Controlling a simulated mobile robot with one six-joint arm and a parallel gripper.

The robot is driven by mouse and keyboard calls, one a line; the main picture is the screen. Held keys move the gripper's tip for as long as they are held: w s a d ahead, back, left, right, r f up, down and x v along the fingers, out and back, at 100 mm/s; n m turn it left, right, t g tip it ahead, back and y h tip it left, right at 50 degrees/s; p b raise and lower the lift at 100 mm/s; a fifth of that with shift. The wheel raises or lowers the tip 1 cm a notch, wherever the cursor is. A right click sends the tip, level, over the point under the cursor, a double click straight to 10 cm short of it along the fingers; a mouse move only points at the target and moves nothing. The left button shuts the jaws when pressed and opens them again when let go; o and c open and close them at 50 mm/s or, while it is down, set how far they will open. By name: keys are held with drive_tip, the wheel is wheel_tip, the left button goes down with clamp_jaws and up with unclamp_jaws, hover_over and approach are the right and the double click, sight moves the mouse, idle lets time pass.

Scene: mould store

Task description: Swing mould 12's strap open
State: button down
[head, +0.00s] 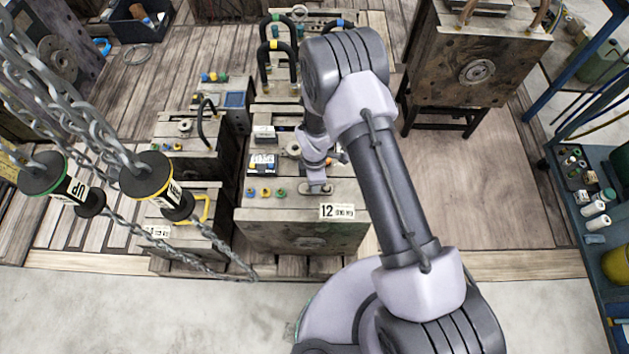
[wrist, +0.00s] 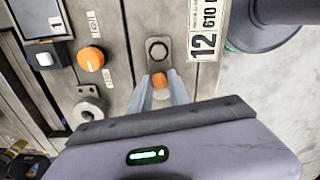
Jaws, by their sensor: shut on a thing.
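Mould 12 (head: 302,235) is a grey steel block on the wooden floor, marked by a "12" plate (head: 337,211); the plate also shows in the wrist view (wrist: 204,42). Its strap (wrist: 158,45) is a small rounded metal plate with a round bolt or hole at its far end. An orange knob (wrist: 159,79) sits at the strap's near end, between my fingertips. My gripper (wrist: 161,84) is shut on this knob from above. In the head view my gripper (head: 318,180) is at the mould's top, and my wrist hides part of the strap.
An orange dial (wrist: 91,59) and a black switch box (wrist: 45,55) lie left of the strap. A round metal fitting (wrist: 88,108) stands near my gripper's left. Chains with an "UP" pendant (head: 45,175) hang at left.

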drive_tip(key=c, duration=1.2)
unclamp_jaws()
drive_tip(key=shift+c, duration=0.2)
wheel_tip(320, 180, up, 18)
drive_tip(key=p, duration=0.6)
drive_tip(key=shift+f, duration=0.25)
drive_tip(key=s+d+r+m+t+b, duration=0.1)
drive_tip(key=d+r+m, duration=0.1)
drive_tip(key=r+m, duration=0.35)
drive_tip(key=s+d+r+m+t+y, duration=0.1)
drive_tip(key=d+r+m, duration=0.1)
drive_tip(key=r, duration=0.7)
drive_tip(key=s+d+r+m+t+b, duration=0.1)
drive_tip(key=d+r+m, duration=0.25)
drive_tip(key=r, duration=0.45)
drive_tip(key=s+d+r+m+t, duration=0.1)
drive_tip(key=s+r+m, duration=0.3)
drive_tip(key=s+m, duration=0.2)
drive_tip(key=s+d+r+m+t+y, duration=0.1)
drive_tip(key=s+r+m, duration=0.4)
drive_tip(key=s, duration=0.5)
drive_tip(key=shift+d+r+m+t+b, duration=0.4)
drive_tip(key=shift+d+m, duration=0.35)
drive_tip(key=shift+m, duration=0.45)
